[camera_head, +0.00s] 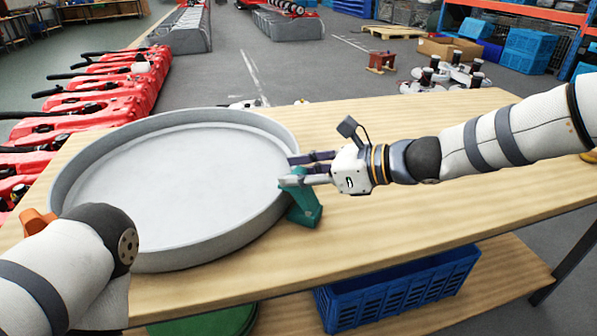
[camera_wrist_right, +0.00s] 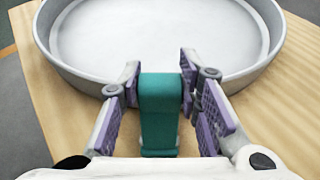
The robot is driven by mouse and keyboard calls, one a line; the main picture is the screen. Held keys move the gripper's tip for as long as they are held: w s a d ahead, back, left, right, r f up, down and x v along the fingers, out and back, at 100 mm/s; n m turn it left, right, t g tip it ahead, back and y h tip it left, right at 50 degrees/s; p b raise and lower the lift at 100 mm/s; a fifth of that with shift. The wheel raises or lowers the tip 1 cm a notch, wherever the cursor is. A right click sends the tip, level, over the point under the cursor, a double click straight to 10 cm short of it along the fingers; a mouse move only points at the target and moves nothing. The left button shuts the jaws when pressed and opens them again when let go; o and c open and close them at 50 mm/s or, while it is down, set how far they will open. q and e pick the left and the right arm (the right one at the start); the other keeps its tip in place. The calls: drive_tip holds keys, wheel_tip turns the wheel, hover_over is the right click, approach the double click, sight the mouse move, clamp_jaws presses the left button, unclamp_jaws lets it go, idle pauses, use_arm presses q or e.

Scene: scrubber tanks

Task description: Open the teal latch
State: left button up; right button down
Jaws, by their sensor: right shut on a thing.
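The teal latch (camera_head: 304,206) stands at the right side of a large round grey tank lid or tray (camera_head: 170,258) on the wooden table. My right gripper (camera_head: 305,168) comes in from the right and is shut on the top part of the latch. In the right wrist view the latch (camera_wrist_right: 160,110) stands between the two purple-padded fingers of the gripper (camera_wrist_right: 160,95), with the grey rim just beyond it. The latch's contact with the rim is partly hidden by the fingers.
The wooden table (camera_head: 420,220) is clear to the right of the latch. A blue crate (camera_head: 395,290) and a green round object (camera_head: 205,322) are below the tabletop. Red machines (camera_head: 100,100) stand on the floor at left, and blue bins (camera_head: 530,48) at the back right.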

sight(303, 173)
use_arm(q)
drive_tip(key=shift+f, duration=0.1)
use_arm(e)
drive_tip(key=d+y+b, duration=0.1)
drive_tip(key=d+t+y+b, duration=0.1)
drive_tip(key=y, duration=0.1)
drive_tip(key=shift+s+f, duration=0.15)
drive_tip(key=shift+s, duration=0.2)
drive_tip(key=shift+s+d+t+y+b, duration=0.35)
drive_tip(key=shift+d+t+y+b, duration=0.35)
drive_tip(key=shift+y+b, duration=0.5)
use_arm(q)
drive_tip(key=s+f+g+b, duration=0.1)
drive_tip(key=s+f, duration=0.3)
drive_tip(key=f, duration=0.1)
drive_tip(key=shift+s+f+g, duration=0.25)
drive_tip(key=shift+f+g, duration=0.05)
drive_tip(key=shift+f, duration=0.05)
use_arm(e)
drive_tip(key=shift+s+d+r+y, duration=0.2)
drive_tip(key=shift+d+y, duration=0.25)
drive_tip(key=shift+y, duration=0.05)
drive_tip(key=shift+r, duration=0.1)
drive_tip(key=c, duration=1.2)
unclamp_jaws()
drive_tip(key=shift+o, duration=0.2)
